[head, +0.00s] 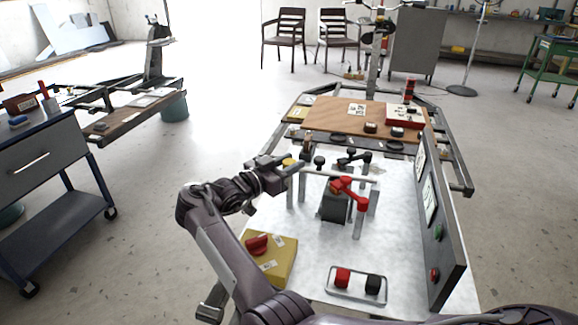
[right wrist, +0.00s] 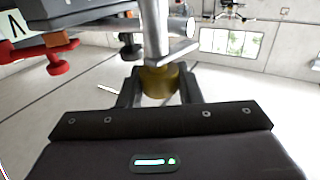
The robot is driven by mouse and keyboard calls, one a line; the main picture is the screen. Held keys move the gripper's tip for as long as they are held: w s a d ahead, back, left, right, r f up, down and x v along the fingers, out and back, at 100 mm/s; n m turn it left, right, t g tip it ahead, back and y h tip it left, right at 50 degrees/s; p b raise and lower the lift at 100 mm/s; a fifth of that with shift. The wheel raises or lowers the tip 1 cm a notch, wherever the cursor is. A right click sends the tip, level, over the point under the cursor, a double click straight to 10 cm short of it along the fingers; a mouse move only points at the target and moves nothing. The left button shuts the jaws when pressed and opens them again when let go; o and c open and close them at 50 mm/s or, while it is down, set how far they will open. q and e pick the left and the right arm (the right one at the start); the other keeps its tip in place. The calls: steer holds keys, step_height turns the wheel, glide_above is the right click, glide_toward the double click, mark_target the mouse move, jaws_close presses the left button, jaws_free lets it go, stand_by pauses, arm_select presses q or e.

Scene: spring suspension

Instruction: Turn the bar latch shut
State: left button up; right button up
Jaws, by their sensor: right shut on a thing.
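The latch's pale bar (head: 335,173) lies level across upright posts on the white bench panel. A brass-yellow knob (head: 288,161) shows at its left end. In the right wrist view the two dark fingers close on the brass knob (right wrist: 160,82), below a grey upright rod and a grey crosswise cylinder (right wrist: 160,26). The fingers hide part of the knob.
A yellow box (head: 268,262) with a red knob and a tray (head: 355,284) with red and black knobs are nearer. A dark upright panel (head: 440,225) bounds the right side.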

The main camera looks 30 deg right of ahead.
steer(key=shift+r, duration=0.1)
steer(key=o, duration=1)
steer(key=shift+c, duration=0.2)
